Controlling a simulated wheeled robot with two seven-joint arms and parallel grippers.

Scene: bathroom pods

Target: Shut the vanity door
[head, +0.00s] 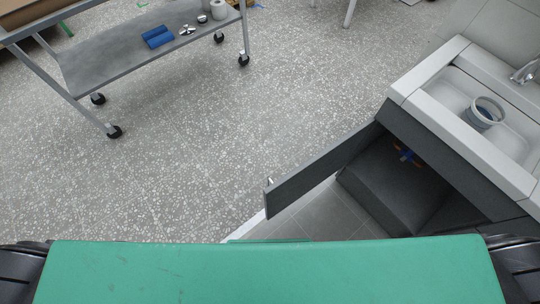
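The dark grey vanity door (322,172) stands wide open, swung out to the left from the vanity (450,138). A small light handle (270,182) sits near the door's free end. The cabinet opening (395,185) is exposed, and a small blue and orange thing (405,153) shows inside. The white sink (484,103) on top holds a grey cup-like item (485,113). Neither of my grippers shows; only dark parts of my body are at the lower left and right edges.
A grey wheeled cart (150,50) stands at the upper left, with blue rolls (158,37) and small items on its shelf. The speckled floor (230,130) between cart and door is clear. A faucet (527,70) is at the right edge.

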